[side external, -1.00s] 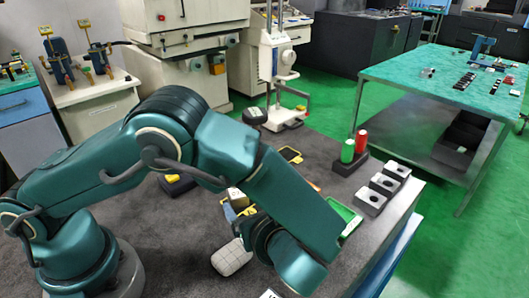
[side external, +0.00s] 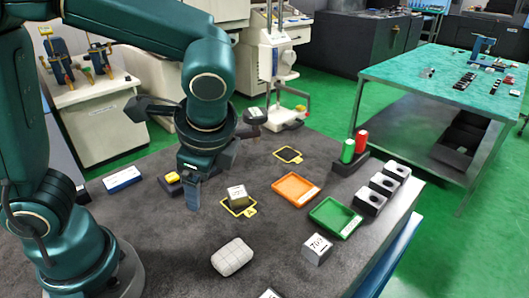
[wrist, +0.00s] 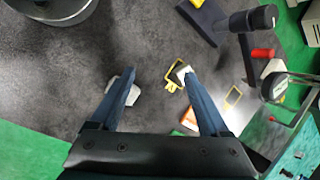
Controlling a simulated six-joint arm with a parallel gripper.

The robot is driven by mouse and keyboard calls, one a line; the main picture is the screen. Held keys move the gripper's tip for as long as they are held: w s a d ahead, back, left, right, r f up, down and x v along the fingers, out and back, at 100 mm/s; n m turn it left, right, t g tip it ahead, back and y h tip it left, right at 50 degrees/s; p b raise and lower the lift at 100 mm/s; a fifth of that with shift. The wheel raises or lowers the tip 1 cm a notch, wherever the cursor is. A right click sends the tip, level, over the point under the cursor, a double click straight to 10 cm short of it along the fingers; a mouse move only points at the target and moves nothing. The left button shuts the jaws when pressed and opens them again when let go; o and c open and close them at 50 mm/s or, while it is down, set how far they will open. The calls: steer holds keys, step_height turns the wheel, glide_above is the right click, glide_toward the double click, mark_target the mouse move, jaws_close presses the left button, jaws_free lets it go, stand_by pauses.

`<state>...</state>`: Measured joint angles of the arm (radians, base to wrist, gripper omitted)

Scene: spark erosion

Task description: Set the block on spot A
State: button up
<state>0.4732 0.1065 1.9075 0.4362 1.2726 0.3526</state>
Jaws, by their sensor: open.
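A small pale block (side external: 237,194) with dark markings on its faces sits on a yellow-outlined square spot (side external: 240,209) on the dark table. A tag on that outline is too small to read for certain. In the wrist view the block (wrist: 182,73) lies by the tip of the right finger, on its outline. My gripper (side external: 192,194) is to the left of the block in the side view, pointing down and apart from it. The wrist view shows my gripper (wrist: 161,76) open, with nothing between its fingers. A second yellow-outlined spot (side external: 288,155), farther back, is empty.
An orange tray (side external: 296,187), a green tray (side external: 335,217) and a marked metal cube (side external: 317,248) lie to the right. A pale rounded object (side external: 232,257) is in front. Red and green cylinders (side external: 348,150) stand at the back right beside several grey holed blocks (side external: 383,184).

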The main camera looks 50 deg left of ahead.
steer(key=s+r+n+t+h, duration=0.1)
steer(key=n, duration=0.2)
steer(key=s+r+n+t+h, duration=0.1)
steer(key=s+n+t+h, duration=0.1)
steer(key=n, duration=0.2)
steer(key=s+r+n+t+h, duration=0.1)
steer(key=n, duration=0.3)
steer(key=shift+s+a+t+h, duration=0.25)
steer(key=shift+a+t+h, duration=0.05)
steer(key=shift+a+h, duration=0.1)
